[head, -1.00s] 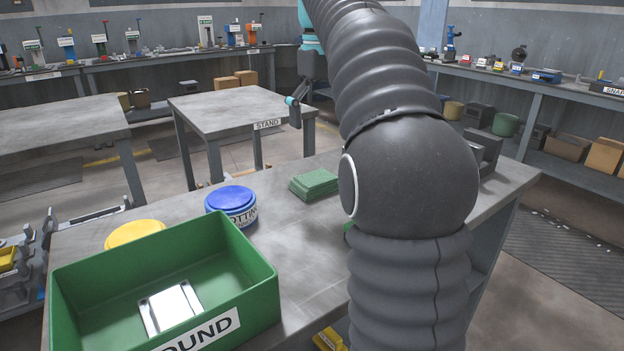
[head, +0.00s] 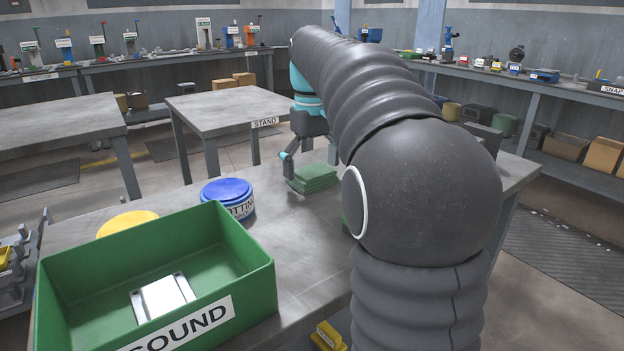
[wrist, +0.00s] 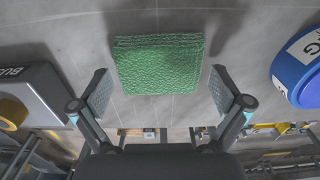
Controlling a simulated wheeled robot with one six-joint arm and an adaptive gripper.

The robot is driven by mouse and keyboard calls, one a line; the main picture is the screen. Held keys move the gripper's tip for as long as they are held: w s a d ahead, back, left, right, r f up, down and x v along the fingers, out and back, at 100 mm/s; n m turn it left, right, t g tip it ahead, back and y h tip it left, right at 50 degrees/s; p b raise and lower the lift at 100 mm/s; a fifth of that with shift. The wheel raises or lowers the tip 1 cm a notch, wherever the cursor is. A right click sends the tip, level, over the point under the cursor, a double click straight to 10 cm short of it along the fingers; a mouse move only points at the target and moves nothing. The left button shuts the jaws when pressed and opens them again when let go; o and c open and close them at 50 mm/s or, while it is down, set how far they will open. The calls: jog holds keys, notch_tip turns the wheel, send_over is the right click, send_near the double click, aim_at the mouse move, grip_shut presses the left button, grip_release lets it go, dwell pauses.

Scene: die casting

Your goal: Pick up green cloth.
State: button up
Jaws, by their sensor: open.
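The green cloth (head: 316,178) lies folded in a flat stack on the grey table, to the right of the blue tub. In the wrist view the cloth (wrist: 158,64) is ahead of and between the spread fingers. My gripper (head: 287,170) is at the cloth's far left edge in the head view, one finger showing beside it. In the wrist view my gripper (wrist: 162,100) is open and empty, with a finger on each side of the cloth and apart from it. The other finger is hidden in the head view.
A blue-lidded tub (head: 228,196) stands left of the cloth, and in the wrist view at right (wrist: 300,68). A green bin marked SOUND (head: 250,262) holds a metal plate (head: 162,297). A yellow lid (head: 127,222) is behind the bin. A table marked STAND (head: 215,110) stands beyond.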

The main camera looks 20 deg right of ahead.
aim_at(315, 171)
jog(key=shift+f, duration=0.15)
jog(key=c, duration=0.8)
jog(key=shift+r, duration=0.55)
jog(key=r, duration=0.2)
jog(key=r+p, duration=0.1)
jog(key=shift+s+d+r, duration=0.2)
jog(key=shift+s+r, duration=0.1)
jog(key=shift+s, duration=0.05)
jog(key=s+d+r, duration=0.1)
jog(key=s+r, duration=0.1)
jog(key=s, duration=0.1)
jog(key=s+d+r, duration=0.2)
jog(key=s, duration=0.1)
jog(key=s+d+r, duration=0.1)
jog(key=s+r, duration=0.1)
jog(key=s, duration=0.2)
jog(key=shift+d+r, duration=0.15)
